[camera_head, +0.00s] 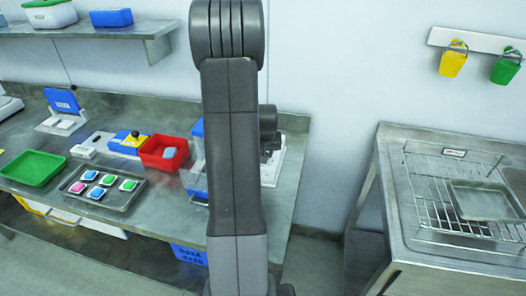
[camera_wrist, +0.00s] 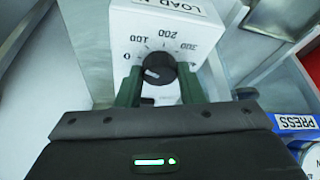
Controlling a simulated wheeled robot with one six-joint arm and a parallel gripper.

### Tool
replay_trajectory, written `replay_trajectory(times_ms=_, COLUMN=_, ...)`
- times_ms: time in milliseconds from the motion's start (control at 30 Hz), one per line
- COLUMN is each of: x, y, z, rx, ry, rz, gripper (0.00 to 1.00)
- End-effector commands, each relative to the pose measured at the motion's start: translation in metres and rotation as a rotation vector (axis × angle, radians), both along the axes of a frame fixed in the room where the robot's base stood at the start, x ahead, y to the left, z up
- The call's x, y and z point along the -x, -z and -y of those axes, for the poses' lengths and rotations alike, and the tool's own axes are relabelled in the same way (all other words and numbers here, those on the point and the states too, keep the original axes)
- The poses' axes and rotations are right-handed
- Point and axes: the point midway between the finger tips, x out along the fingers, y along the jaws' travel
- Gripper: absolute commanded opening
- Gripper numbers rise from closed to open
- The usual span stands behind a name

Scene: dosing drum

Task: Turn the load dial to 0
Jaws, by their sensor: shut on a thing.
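The load dial (camera_wrist: 160,62) is a round black knob on a white box face (camera_wrist: 150,18), seen in the wrist view. Its printed scale shows 0, 100, 200 and 300, and a label above begins with "LOAD". A white mark on the knob lies at its left side, towards the 0 side; the exact reading is hard to tell. My gripper (camera_wrist: 159,76) has its two dark green fingers on either side of the knob and is shut on it. In the head view my arm hides the dial.
In the head view the bench holds a red bin (camera_head: 163,160), a green tray (camera_head: 34,168) and a metal tray (camera_head: 75,190) with several coloured pieces. A steel table (camera_head: 435,250) stands right, across a gap.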

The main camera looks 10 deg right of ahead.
Motion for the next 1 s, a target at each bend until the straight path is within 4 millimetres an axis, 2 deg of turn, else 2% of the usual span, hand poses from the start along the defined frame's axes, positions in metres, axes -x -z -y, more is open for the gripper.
replay_trajectory(times_ms=600, x=-0.0015, y=0.0037, z=0.0032, rx=0.002, ry=-0.393, rz=0.005, gripper=0.11)
replay_trajectory(times_ms=1000, x=-0.0008, y=0.0001, z=0.0035, rx=0.002, ry=-0.499, rz=0.002, gripper=0.11)
